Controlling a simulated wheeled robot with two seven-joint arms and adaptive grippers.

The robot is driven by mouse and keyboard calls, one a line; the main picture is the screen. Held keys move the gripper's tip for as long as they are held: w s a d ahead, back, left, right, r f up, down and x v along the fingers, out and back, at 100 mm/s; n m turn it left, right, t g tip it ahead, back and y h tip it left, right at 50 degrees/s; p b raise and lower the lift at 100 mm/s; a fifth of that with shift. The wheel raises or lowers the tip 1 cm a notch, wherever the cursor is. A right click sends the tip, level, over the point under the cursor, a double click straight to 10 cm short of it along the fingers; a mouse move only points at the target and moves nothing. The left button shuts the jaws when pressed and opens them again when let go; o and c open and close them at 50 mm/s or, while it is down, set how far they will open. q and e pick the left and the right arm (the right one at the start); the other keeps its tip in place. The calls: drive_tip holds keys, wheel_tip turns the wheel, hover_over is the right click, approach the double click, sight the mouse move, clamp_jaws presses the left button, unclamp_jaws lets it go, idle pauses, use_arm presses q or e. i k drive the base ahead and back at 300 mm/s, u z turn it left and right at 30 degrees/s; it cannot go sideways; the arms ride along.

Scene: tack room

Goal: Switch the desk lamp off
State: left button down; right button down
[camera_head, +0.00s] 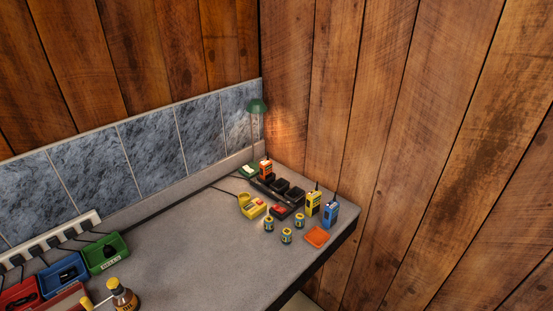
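The desk lamp has a green shade (256,105) and stands in the far corner of the counter, against the tiled splashback and the wood wall. A warm bright patch on the planks right beside the shade suggests that it is lit. Its thin stem drops behind the items in the corner. A small green and white piece (249,170) sits near its foot; I cannot tell whether this is its base or a switch. Neither of my grippers is in view.
The grey counter (200,250) holds a black charger rack (265,187), an orange radio (266,170), yellow (313,203) and blue (331,215) radios, a yellow device (252,206), several small cans and an orange pad (316,237). Coloured bins (105,253) and a bottle (123,297) stand front left. The middle is clear.

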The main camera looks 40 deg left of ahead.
sight(247, 168)
drive_tip(key=u, duration=0.25)
drive_tip(key=i, duration=0.9)
drive_tip(key=u, duration=0.65)
